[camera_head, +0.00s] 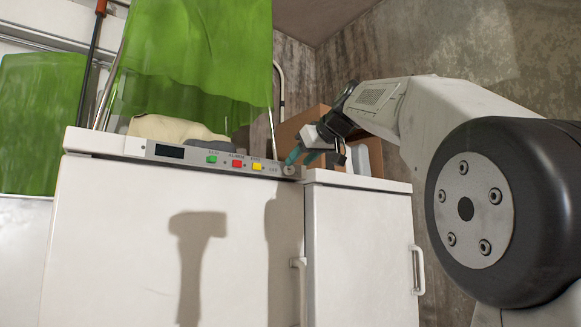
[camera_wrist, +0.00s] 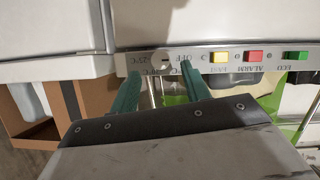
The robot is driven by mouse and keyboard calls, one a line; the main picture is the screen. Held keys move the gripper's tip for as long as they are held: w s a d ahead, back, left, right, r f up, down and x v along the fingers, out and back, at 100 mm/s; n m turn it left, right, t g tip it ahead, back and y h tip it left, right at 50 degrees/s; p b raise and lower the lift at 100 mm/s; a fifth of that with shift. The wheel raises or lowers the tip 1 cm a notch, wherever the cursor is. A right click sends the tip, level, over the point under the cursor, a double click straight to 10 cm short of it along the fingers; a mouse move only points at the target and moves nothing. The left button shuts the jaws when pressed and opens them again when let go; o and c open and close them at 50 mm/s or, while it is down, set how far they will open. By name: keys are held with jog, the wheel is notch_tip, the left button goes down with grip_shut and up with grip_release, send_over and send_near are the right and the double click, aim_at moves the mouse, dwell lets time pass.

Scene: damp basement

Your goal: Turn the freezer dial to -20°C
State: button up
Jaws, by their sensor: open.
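The white freezer (camera_head: 130,240) has a grey control strip (camera_head: 205,158) along its top front edge. The small round dial (camera_head: 289,170) sits at the strip's right end. In the wrist view the strip appears upside down, with the dial (camera_wrist: 164,66) beside printed temperature marks and OFF. The marks are small and partly hidden, so I cannot tell the dial's setting. My gripper (camera_head: 299,156) has teal fingers and is at the dial. In the wrist view the open fingers (camera_wrist: 160,88) stand on either side of the dial; contact is unclear.
Green (camera_head: 212,159), red (camera_head: 238,164) and yellow (camera_head: 257,167) buttons and a dark display (camera_head: 170,152) lie left of the dial. A white cabinet (camera_head: 355,250) stands close on the right. A cardboard box (camera_head: 290,128) is behind. Green sheeting (camera_head: 200,50) hangs above the freezer.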

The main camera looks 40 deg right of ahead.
aim_at(291, 169)
jog(key=shift+x, duration=1.85)
jog(key=c, duration=1)
